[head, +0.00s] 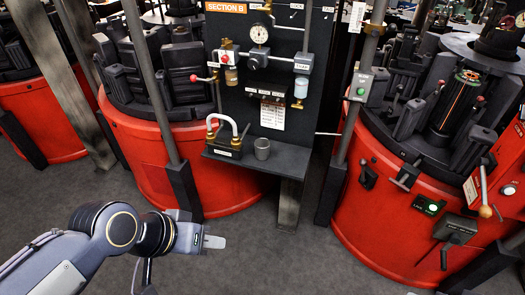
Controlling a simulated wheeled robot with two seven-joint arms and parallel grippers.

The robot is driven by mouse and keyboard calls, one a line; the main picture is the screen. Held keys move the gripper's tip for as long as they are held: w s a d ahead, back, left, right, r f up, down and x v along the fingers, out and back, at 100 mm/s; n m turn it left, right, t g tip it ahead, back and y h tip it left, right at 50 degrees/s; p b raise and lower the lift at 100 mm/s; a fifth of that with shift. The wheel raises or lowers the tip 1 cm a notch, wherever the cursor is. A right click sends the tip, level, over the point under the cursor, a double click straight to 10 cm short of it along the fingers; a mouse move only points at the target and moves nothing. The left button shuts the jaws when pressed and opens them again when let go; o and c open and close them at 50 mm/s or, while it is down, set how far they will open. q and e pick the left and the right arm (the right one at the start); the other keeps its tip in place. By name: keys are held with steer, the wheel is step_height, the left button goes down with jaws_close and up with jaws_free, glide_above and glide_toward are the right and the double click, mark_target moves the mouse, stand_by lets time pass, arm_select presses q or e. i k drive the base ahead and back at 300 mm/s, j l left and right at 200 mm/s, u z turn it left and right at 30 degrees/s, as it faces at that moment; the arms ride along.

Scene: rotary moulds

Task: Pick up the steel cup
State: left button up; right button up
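The steel cup (262,149) is a small grey cup standing upright on the dark shelf (282,163) below the control panel, near the middle of the head view. My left gripper (214,242) is low at the left, in front of and below the shelf, well apart from the cup. It is seen from the side, so I cannot tell whether its fingers are open or shut. Nothing shows in it. My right gripper is not in view.
A black block with a pale curved hose (222,120) stands left of the cup. The dark panel (278,75) with gauge and valves rises behind. Posts (150,80) flank the shelf, with red rotary moulds (400,215) on both sides. The floor in front is clear.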

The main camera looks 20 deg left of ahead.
mark_target(261, 145)
steer(key=i+j+z, duration=0.1)
steer(key=j, duration=0.4)
steer(key=i+j+z, duration=0.15)
steer(key=j, duration=0.4)
steer(key=i+j+z, duration=0.1)
steer(key=j, duration=0.4)
steer(key=i+j+z, duration=0.1)
steer(key=j, duration=0.45)
steer(key=i+j+z, duration=0.1)
steer(key=i+j, duration=0.25)
steer(key=i+j+z, duration=0.1)
steer(key=i+j, duration=0.25)
steer(key=j, duration=0.25)
